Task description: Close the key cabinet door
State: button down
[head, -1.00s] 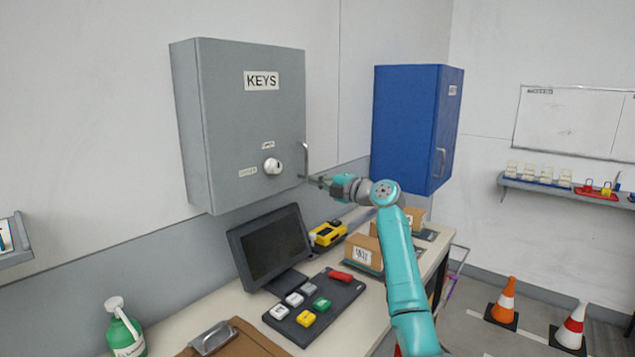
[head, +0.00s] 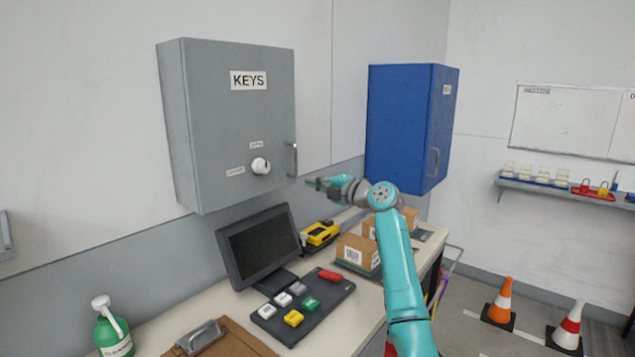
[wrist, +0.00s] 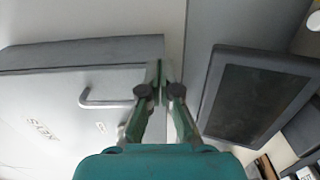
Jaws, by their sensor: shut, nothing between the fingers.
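The grey key cabinet (head: 176,130) hangs on the wall at the left of the head view. Its door (head: 225,120), labelled KEYS, looks flush or nearly flush with the body; a small gap cannot be ruled out. The door has a white knob (head: 260,166) and a bar handle (head: 293,160) near its right edge. My gripper (head: 312,182) is just right of the door's lower right edge, apparently apart from it. In the wrist view my gripper (wrist: 160,75) is shut and empty, beside the door's handle edge, with the handle (wrist: 100,99) to its left.
A blue cabinet (head: 398,130) hangs to the right. Below, the bench holds a monitor (head: 260,245), a button panel (head: 305,308), a yellow device (head: 320,234), boxes (head: 358,252), a clipboard (head: 225,340) and a green bottle (head: 113,335). Cones (head: 499,302) stand on the floor at right.

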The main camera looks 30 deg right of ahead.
jog(key=s+d, duration=0.4)
jog(key=d, duration=0.5)
jog(key=shift+s+d, duration=0.2)
jog(key=shift+s, duration=0.1)
